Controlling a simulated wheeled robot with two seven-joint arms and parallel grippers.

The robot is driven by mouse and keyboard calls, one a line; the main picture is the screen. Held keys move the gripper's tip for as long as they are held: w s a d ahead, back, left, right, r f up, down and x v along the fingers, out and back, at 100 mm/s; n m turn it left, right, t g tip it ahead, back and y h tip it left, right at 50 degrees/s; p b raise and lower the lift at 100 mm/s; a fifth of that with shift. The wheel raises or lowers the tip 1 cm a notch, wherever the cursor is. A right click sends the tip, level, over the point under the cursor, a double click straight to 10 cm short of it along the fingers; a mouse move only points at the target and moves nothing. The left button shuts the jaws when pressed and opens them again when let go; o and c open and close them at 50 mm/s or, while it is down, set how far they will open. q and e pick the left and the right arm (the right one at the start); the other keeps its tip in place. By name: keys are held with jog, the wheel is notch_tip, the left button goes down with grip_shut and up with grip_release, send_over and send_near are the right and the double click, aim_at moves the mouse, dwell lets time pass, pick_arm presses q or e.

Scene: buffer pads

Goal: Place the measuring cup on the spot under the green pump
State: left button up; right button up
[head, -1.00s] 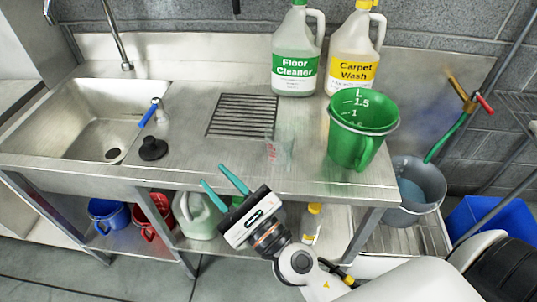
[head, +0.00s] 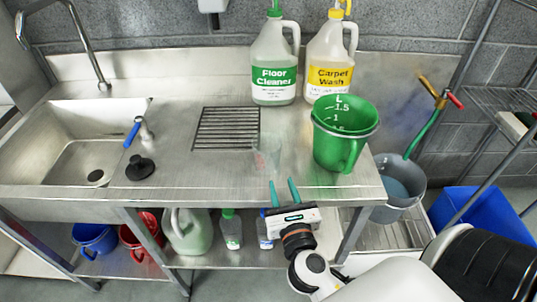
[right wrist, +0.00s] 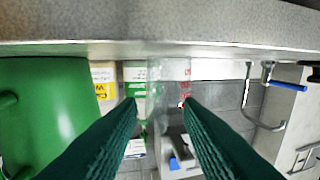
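A clear measuring cup (head: 268,152) with faint red marks stands on the steel counter, just right of the slotted grate (head: 226,128). It also shows in the right wrist view (right wrist: 167,85), upside down in the picture, beyond and between my fingers. The green pump (head: 275,9) tops the Floor Cleaner bottle (head: 273,62) at the back of the counter. My right gripper (head: 283,186) is in front of the counter's front edge, nearer than the cup, with its teal fingers apart and nothing between them. My left gripper is not in view.
A green jug (head: 340,145) stands right of the clear cup and fills the left of the right wrist view. A yellow-topped Carpet Wash bottle (head: 330,62) is behind it. A black plug (head: 140,168) and sink (head: 75,145) are at left. The counter in front of the grate is clear.

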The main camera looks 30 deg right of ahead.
aim_at(279, 175)
jog(key=p+x, duration=0.1)
jog(key=x, duration=0.4)
jog(key=shift+r, duration=0.15)
grip_shut()
